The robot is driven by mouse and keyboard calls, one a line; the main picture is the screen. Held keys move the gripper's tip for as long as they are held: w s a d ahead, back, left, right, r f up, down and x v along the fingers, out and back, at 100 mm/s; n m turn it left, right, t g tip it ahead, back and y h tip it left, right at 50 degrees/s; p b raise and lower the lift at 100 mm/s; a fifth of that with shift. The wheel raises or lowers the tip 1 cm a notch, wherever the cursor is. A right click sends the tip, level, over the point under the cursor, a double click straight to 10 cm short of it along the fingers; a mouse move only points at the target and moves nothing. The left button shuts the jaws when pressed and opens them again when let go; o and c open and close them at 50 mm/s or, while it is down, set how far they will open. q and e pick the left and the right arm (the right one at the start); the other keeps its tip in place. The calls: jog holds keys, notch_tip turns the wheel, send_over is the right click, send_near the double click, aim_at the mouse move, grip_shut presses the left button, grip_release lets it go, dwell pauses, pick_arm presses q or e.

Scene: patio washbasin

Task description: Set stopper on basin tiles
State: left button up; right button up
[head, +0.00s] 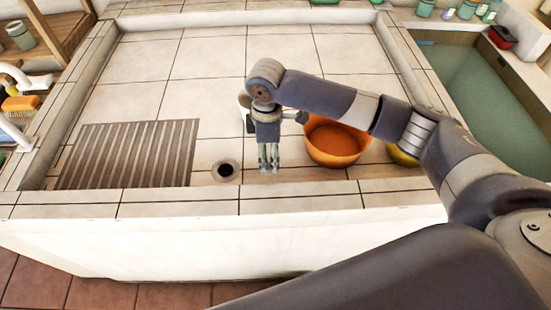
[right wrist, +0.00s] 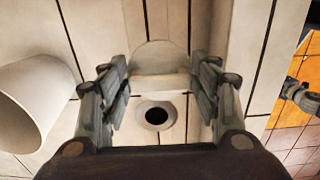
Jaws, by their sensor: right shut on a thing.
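My right gripper (head: 268,168) points down over the front of the tiled basin floor (head: 290,52), just right of the dark drain hole (head: 226,170). In the right wrist view its fingers (right wrist: 160,88) are shut on a pale round stopper (right wrist: 158,57), which shows between the fingertips. The drain (right wrist: 155,116) shows below the stopper in that picture. The stopper cannot be made out in the head view. Whether it touches the tiles is hard to tell. My left gripper cannot be made out.
An orange bowl (head: 335,145) stands right of the gripper, with a yellow thing (head: 402,154) partly hidden beside it. A ribbed panel (head: 130,155) lies left of the drain. The basin's front rim (head: 180,204) is close. Tiles at the back left are clear.

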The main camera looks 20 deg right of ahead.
aim_at(270, 173)
jog(key=shift+f, duration=0.45)
notch_tip(270, 173, down, 5)
jog(key=shift+s+r, duration=0.1)
jog(key=shift+f, duration=0.2)
jog(key=o, duration=1)
jog(key=shift+r, duration=0.5)
pick_arm(q)
jog(key=s, duration=0.1)
jog(key=s+d, duration=0.1)
jog(key=shift+s+d+f, duration=0.15)
jog(key=shift+s+f, duration=0.1)
jog(key=shift+s, duration=0.15)
pick_arm(e)
notch_tip(270, 173, up, 11)
jog(key=shift+r, duration=0.2)
pick_arm(q)
jog(key=shift+w, duration=0.1)
pick_arm(e)
jog(key=shift+s, duration=0.1)
